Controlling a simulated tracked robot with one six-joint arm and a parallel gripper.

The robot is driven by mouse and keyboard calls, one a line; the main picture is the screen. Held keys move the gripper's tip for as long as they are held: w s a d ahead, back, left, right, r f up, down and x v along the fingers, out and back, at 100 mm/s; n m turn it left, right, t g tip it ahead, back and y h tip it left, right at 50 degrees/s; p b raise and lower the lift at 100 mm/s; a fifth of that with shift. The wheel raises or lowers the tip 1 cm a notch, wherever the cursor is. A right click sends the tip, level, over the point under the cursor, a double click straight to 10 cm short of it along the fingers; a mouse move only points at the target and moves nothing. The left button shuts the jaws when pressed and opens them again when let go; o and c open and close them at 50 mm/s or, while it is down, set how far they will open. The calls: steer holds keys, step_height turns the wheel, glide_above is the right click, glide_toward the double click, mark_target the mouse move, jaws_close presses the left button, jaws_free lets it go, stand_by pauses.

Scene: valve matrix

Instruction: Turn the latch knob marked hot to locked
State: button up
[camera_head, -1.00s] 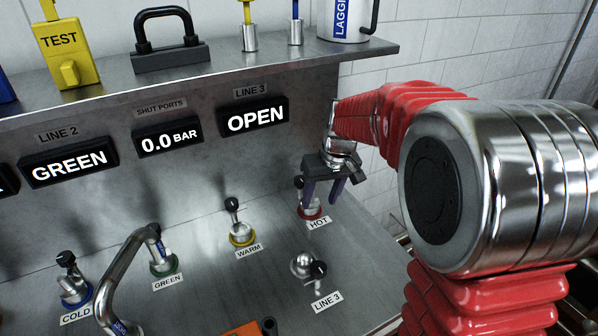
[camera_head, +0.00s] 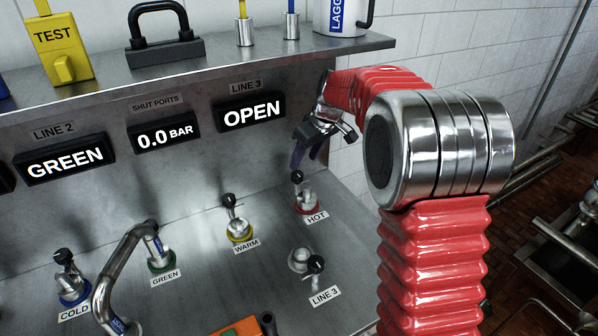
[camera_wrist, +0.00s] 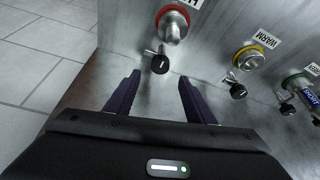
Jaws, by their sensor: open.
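The hot latch knob (camera_head: 307,200) stands on a red ring at the right of the steel panel, with its HOT label (camera_head: 316,217) in front. Its lever ends in a black ball that points up and to the left in the head view. In the wrist view the hot knob (camera_wrist: 172,27) is at the top, and its black ball (camera_wrist: 160,64) hangs beyond and between the fingertips, apart from them. My gripper (camera_head: 309,160) is open and empty, just above and behind the knob in the head view. It also shows in the wrist view (camera_wrist: 160,84).
The warm knob (camera_head: 238,228) with a yellow ring is left of the hot one. The LINE 3 valve (camera_head: 300,260) is in front. A bent metal pipe handle (camera_head: 118,268) rises further left. A shelf (camera_head: 240,57) overhangs the display wall, where LINE 3 reads OPEN (camera_head: 249,114).

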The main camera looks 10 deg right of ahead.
mark_target(297, 174)
steer(key=shift+f, duration=0.15)
steer(key=shift+x, duration=3.65)
steer(key=c, duration=1.1)
